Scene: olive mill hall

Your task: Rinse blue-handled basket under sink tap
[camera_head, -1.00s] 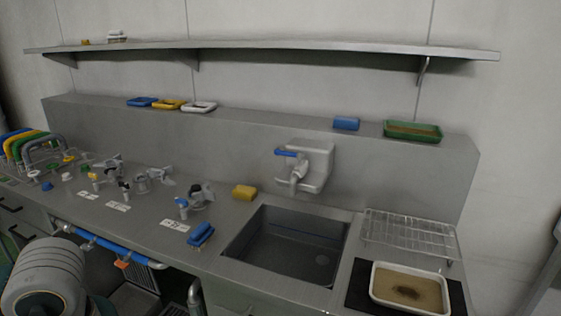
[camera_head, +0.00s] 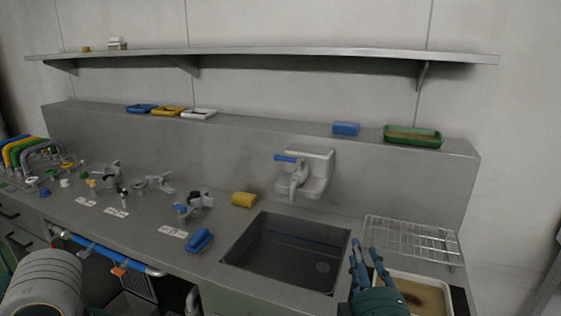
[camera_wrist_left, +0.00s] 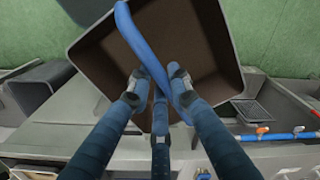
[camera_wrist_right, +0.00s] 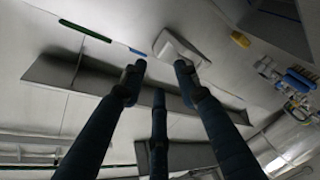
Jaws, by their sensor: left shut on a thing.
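In the left wrist view my left gripper (camera_wrist_left: 155,98) is shut on the blue handle (camera_wrist_left: 143,45) of a grey basket (camera_wrist_left: 205,45) with a dark brown inside. The basket and left gripper are out of the head view. The sink (camera_head: 280,262) is an empty-looking steel basin in the counter. The tap (camera_head: 294,186), with a blue lever (camera_head: 287,158), is on a white wall plate behind it. My right gripper (camera_head: 366,256) is open and empty near the sink's right side, fingers upward; it also shows in the right wrist view (camera_wrist_right: 160,75).
A wire rack (camera_head: 410,238) and a tray of brown liquid (camera_head: 425,296) stand right of the sink. A yellow sponge (camera_head: 244,200) and a blue brush (camera_head: 199,241) lie left of it. Several fittings line the counter's left. A long shelf (camera_head: 270,54) hangs above.

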